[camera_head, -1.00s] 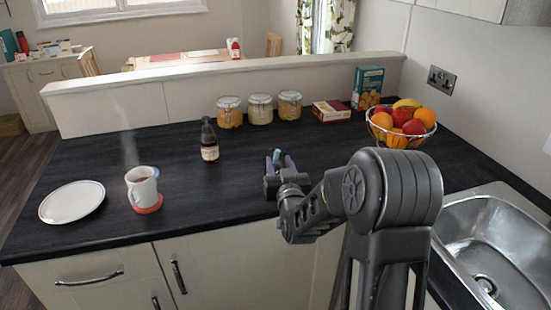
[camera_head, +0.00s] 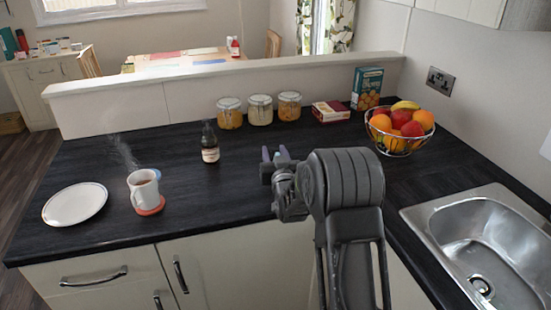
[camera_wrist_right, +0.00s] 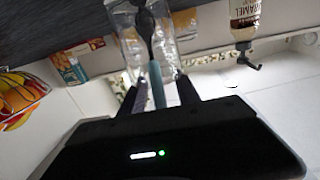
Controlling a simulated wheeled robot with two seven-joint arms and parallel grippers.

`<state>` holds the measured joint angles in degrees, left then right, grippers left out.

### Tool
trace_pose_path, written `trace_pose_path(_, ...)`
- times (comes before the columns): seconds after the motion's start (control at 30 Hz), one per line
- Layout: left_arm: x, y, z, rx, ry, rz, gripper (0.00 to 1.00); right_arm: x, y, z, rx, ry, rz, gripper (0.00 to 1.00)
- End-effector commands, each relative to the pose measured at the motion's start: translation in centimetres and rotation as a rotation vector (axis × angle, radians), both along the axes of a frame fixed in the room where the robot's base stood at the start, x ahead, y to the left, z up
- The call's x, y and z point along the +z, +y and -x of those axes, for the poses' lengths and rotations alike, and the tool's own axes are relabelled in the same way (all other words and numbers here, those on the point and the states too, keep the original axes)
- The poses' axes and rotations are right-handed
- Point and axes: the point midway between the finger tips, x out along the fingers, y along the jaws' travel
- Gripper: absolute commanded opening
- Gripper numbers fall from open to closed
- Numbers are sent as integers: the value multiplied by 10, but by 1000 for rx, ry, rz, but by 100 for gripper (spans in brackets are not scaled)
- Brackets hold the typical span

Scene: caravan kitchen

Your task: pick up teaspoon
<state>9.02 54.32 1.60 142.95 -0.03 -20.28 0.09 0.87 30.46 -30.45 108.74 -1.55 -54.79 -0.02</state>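The teaspoon (camera_wrist_right: 156,82) has a teal handle and a dark neck and bowl. In the right wrist view its handle lies between the two fingers of my right gripper (camera_wrist_right: 159,88), bowl pointing away. It stands out against the jars and wall, so it looks held in the air. The exact finger contact is hard to see. In the head view my right gripper (camera_head: 275,155) is above the middle of the counter, right of the bottle; I cannot make out the teaspoon clearly there. My left gripper is not in view.
The dark counter (camera_head: 115,215) holds a white plate (camera_head: 75,204), a steaming mug (camera_head: 143,188) on a red coaster, a brown bottle (camera_head: 209,143), glass jars (camera_head: 260,110), boxes (camera_head: 367,88) and a fruit basket (camera_head: 400,131). A steel sink (camera_head: 475,245) is at right.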

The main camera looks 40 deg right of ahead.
Motion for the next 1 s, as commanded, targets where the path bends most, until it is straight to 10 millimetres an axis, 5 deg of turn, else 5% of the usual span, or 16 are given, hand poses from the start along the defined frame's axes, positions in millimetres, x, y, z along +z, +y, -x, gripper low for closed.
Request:
trace_pose_path(0.6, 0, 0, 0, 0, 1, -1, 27, 0, -1, -1, 0, 0, 0, 39)
trace_pose_path(1.0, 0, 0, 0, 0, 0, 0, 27, 0, -1, -1, 0, 0, 0, 6)
